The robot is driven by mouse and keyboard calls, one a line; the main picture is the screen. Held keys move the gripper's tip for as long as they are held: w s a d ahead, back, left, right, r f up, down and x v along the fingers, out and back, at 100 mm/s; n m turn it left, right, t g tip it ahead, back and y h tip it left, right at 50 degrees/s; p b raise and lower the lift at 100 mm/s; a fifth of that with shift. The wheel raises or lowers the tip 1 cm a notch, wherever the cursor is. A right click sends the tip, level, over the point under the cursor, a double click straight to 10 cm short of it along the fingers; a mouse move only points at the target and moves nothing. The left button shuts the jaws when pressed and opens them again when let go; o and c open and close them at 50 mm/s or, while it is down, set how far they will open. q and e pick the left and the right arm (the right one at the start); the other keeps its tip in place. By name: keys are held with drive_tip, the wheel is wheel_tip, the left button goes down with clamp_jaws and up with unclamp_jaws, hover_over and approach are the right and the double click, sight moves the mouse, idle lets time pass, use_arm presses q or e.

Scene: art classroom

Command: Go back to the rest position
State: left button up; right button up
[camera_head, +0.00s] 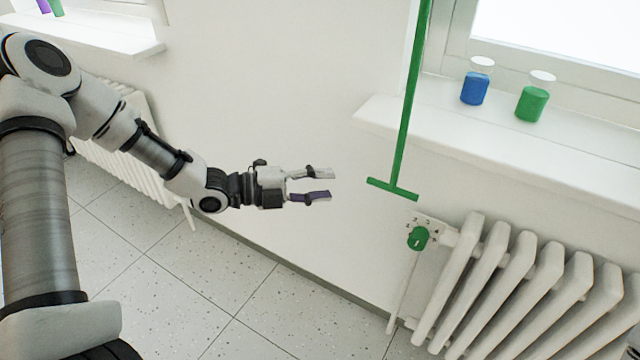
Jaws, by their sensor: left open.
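My left gripper (332,184) is open and empty, in the middle of the head view. Its arm comes in from the left and reaches out level over the floor, with the white wall behind it. The two fingers point right and stand apart, with nothing between them. A green T-shaped bar (407,110) hangs to the right of the fingertips, apart from them. My right gripper is not in view.
A white windowsill (450,125) at the right bears a blue jar (474,89) and a green jar (531,104). Below it stands a white radiator (490,290) with a green valve knob (418,238). Another radiator (125,160) is behind my arm. The tiled floor (190,290) is clear.

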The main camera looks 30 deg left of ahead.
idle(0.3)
use_arm(q)
drive_tip(key=s+d+f+n+g+y+p, duration=0.25)
drive_tip(key=s+d+f+g+p, duration=0.2)
drive_tip(key=s+f, duration=0.25)
drive_tip(key=s+d+f+n+g+y+p, duration=0.25)
drive_tip(key=s+d+f+n+p, duration=0.2)
drive_tip(key=s+f, duration=0.25)
drive_tip(key=s+a+f+n+g+y+p, duration=0.1)
drive_tip(key=s+a+f+n+g+y, duration=0.1)
drive_tip(key=s+n, duration=0.4)
drive_tip(key=s+a+f+n+g+y+p, duration=0.1)
drive_tip(key=s+a+f+n+g+y, duration=0.1)
drive_tip(key=s+n, duration=0.5)
drive_tip(key=a+f+n+y, duration=0.1)
drive_tip(key=a+n+y, duration=0.1)
drive_tip(key=n, duration=0.4)
drive_tip(key=shift+s+a+f+n+y, duration=0.2)
drive_tip(key=shift+a+n+y, duration=0.15)
drive_tip(key=shift+y, duration=0.25)
